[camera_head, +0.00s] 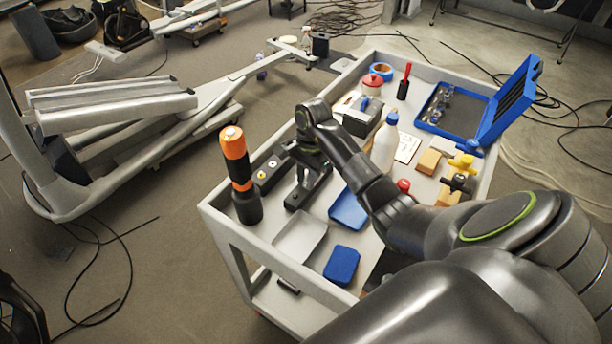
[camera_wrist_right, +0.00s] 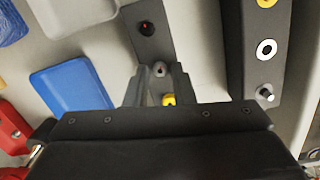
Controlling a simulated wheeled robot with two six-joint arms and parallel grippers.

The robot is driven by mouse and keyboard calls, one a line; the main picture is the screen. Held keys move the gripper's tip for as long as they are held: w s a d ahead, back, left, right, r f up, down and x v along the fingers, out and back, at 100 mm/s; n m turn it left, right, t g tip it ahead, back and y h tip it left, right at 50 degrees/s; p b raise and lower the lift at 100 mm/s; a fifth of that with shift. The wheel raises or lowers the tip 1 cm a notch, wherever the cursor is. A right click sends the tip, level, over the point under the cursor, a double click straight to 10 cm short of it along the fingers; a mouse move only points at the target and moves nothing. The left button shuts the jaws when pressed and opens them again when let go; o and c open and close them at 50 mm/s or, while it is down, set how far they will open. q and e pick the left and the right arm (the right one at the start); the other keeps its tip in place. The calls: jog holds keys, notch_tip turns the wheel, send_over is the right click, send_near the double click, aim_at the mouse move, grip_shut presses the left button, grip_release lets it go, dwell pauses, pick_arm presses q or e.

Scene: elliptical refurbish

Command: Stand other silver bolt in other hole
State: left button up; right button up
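My right gripper (camera_wrist_right: 160,75) points down over a black block (camera_wrist_right: 148,45), which also shows under it in the head view (camera_head: 294,199). Its two fingers are apart. A small silver bolt or bolt end (camera_wrist_right: 160,69) shows between the fingertips, with a gap on either side. A yellow piece (camera_wrist_right: 168,99) shows between the fingers nearer the gripper body. A dark hole with a red glint (camera_wrist_right: 145,28) is open in the block beyond. My left gripper is not in view.
The grey cart (camera_head: 220,217) holds an orange and black flashlight (camera_head: 238,170), a grey tray (camera_head: 300,237), a blue pad (camera_head: 341,265), a blue tray (camera_head: 348,210), a white bottle (camera_head: 385,145) and an open blue case (camera_head: 455,112). The blocks have close neighbours.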

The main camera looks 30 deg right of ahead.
grip_shut()
jog(key=shift+r, duration=0.25)
jog(key=shift+r+p, duration=0.7)
jog(key=shift+r, duration=0.8)
jog(key=shift+r+p, duration=0.85)
jog(key=shift+r, duration=1.15)
